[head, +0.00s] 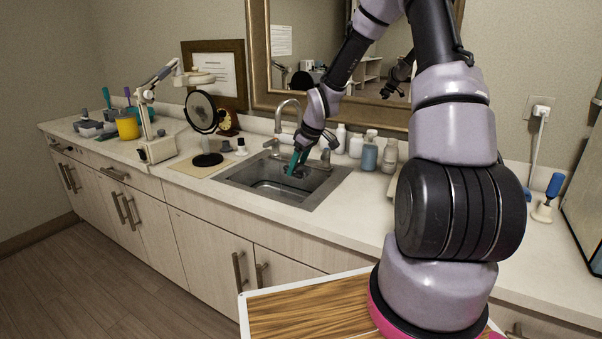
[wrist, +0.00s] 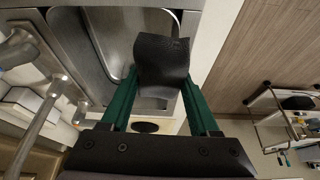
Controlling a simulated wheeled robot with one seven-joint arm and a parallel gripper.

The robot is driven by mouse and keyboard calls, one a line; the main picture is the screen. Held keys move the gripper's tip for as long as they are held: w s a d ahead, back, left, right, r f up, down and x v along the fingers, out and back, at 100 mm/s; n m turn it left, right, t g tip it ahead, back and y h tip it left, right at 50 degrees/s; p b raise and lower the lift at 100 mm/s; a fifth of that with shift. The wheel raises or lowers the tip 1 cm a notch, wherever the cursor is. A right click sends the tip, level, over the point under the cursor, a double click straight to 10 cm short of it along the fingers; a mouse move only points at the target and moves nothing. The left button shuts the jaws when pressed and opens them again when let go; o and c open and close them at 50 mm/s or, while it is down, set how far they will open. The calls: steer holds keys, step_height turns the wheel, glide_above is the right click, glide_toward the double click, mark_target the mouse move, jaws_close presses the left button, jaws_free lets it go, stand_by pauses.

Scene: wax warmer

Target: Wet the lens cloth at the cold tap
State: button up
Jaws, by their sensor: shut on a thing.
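My gripper (head: 294,164) reaches down over the sink (head: 266,196), with its green fingertips at the basin opening. In the wrist view my gripper (wrist: 159,85) is shut on a dark grey lens cloth (wrist: 162,60), which sticks out past the fingertips, slightly curved. The cloth is not clear in the head view. The metal faucet (head: 288,104) arches behind the sink; its spout end is partly hidden by my arm. A tap handle (head: 272,146) stands left of it and another handle (head: 327,155) stands to the right. I cannot tell which is cold. No water stream shows.
Several bottles (head: 369,155) stand behind and right of the sink. A round magnifier mirror (head: 201,112) and lamp stand (head: 158,148) are to the left, with a black disc (head: 207,160) on a beige mat. The framed mirror is close behind my arm. The front counter strip is clear.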

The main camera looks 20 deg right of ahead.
steer(key=shift+w+r, duration=0.15)
steer(key=shift+w, duration=0.6)
steer(key=w+f, duration=0.2)
steer(key=w, duration=1)
steer(key=shift+w+a+f, duration=0.35)
steer(key=shift+w+f, duration=0.05)
steer(key=s, duration=0.8)
steer(key=shift+d, duration=0.2)
steer(key=shift+r, duration=0.1)
stand_by(1.3)
steer(key=shift+s+d+r, duration=0.1)
steer(key=shift+s+r, duration=0.9)
steer(key=shift+s, duration=0.25)
steer(key=shift+s+d+r, duration=0.1)
steer(key=shift+s+r, duration=0.85)
steer(key=shift+s, duration=0.3)
